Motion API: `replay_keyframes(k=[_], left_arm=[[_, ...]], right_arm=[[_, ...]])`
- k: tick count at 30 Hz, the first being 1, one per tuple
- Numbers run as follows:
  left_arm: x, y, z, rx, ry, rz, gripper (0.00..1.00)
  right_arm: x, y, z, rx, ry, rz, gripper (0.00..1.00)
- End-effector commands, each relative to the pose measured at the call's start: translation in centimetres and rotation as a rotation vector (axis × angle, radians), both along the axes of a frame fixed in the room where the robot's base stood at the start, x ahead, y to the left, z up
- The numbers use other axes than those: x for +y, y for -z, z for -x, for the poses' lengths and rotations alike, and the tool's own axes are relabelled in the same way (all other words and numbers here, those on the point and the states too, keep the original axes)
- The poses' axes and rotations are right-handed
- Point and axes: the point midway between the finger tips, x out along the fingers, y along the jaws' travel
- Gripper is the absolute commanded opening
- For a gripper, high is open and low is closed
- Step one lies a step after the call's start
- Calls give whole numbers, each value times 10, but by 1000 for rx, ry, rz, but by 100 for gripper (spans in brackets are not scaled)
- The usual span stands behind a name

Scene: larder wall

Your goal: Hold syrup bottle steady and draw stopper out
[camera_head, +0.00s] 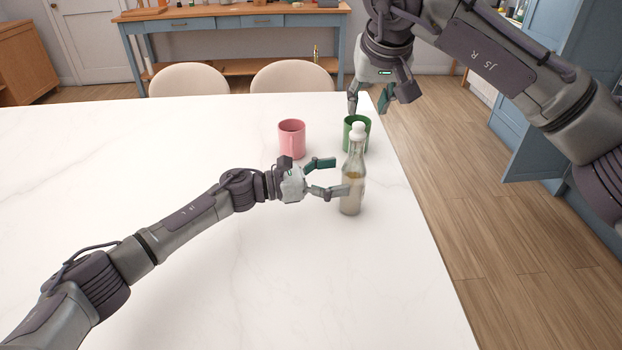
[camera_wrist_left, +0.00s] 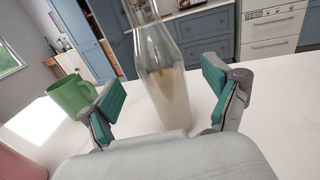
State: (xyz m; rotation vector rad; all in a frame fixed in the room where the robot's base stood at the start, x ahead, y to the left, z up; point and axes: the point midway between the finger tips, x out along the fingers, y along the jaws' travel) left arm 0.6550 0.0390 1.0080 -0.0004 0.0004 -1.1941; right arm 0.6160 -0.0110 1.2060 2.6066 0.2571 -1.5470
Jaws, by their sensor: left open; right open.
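The syrup bottle (camera_head: 352,185) is clear glass with pale liquid and stands upright on the white table. Its white stopper (camera_head: 358,131) sits in the neck. My left gripper (camera_head: 333,177) is open at the bottle's left side, at body height. In the left wrist view the bottle (camera_wrist_left: 164,75) stands between and beyond the open fingers (camera_wrist_left: 158,98); its top is cut off there. I cannot tell whether a finger touches the glass. My right gripper (camera_head: 369,107) is open and empty, pointing down above and behind the bottle, apart from the stopper.
A green mug (camera_head: 356,122) stands close behind the bottle and also shows in the left wrist view (camera_wrist_left: 72,96). A pink mug (camera_head: 291,138) stands behind my left gripper. The table's (camera_head: 180,290) right edge is near the bottle. The table's front is clear.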

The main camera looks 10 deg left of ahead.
Motion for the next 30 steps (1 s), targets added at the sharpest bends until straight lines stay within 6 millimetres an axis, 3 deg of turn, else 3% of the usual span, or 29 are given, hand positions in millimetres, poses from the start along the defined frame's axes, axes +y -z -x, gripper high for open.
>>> replay_keyframes(k=[7, 19, 30], left_arm=[[-30, 0, -12, 0, 0, 0, 88], [-36, 0, -14, 0, -1, -1, 88], [-36, 0, -14, 0, -1, -1, 28]], right_arm=[[0, 0, 0, 0, 0, 0, 42], [0, 0, 0, 0, 0, 0, 42], [0, 0, 0, 0, 0, 0, 42]])
